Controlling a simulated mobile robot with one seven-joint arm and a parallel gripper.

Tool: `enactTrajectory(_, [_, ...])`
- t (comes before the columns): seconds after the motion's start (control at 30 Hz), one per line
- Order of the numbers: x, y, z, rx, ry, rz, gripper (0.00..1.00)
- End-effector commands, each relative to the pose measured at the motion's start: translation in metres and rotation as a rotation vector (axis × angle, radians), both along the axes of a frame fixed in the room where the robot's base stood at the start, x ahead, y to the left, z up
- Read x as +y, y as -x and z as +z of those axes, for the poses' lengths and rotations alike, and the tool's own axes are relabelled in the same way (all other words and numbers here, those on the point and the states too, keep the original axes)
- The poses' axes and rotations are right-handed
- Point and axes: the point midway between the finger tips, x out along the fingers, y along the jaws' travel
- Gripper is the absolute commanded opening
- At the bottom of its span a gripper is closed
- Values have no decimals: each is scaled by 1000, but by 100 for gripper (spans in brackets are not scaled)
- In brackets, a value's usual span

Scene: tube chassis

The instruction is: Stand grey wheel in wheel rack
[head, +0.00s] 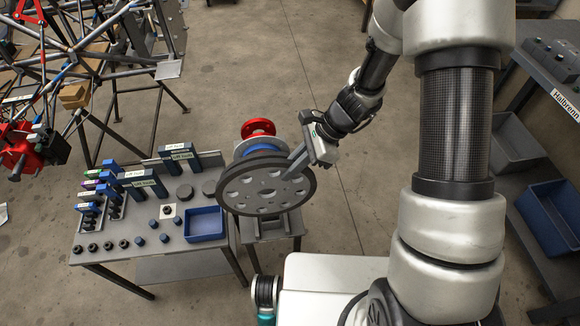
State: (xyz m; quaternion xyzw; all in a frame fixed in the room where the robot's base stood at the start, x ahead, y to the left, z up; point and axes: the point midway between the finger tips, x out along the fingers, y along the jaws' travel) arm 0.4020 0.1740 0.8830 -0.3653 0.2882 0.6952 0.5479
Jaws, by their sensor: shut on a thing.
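The grey wheel (267,190) has a black rim and a holed grey face, and it is tilted towards the camera. My gripper (298,160) is shut on its upper right edge. The wheel rack (270,228) is a grey stand beside the table, and its front part shows below the wheel. The wheel hides much of the rack, so I cannot tell whether the two touch. Behind the grey wheel are a blue wheel (259,146) and a red wheel (258,127); their lower parts are hidden.
A grey table (150,262) to the left holds a blue tray (204,224), labelled dark holders (142,184) and several small dark parts. A tube chassis (85,50) stands at the upper left. Open floor lies behind the rack.

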Motion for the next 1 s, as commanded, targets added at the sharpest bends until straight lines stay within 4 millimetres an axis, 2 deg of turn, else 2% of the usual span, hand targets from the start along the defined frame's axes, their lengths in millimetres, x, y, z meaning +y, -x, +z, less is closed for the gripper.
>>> enactTrajectory(0.73, [1, 0, -25, 0, -2, 1, 0])
enactTrajectory(1.0, [1, 0, -26, 0, -2, 1, 0])
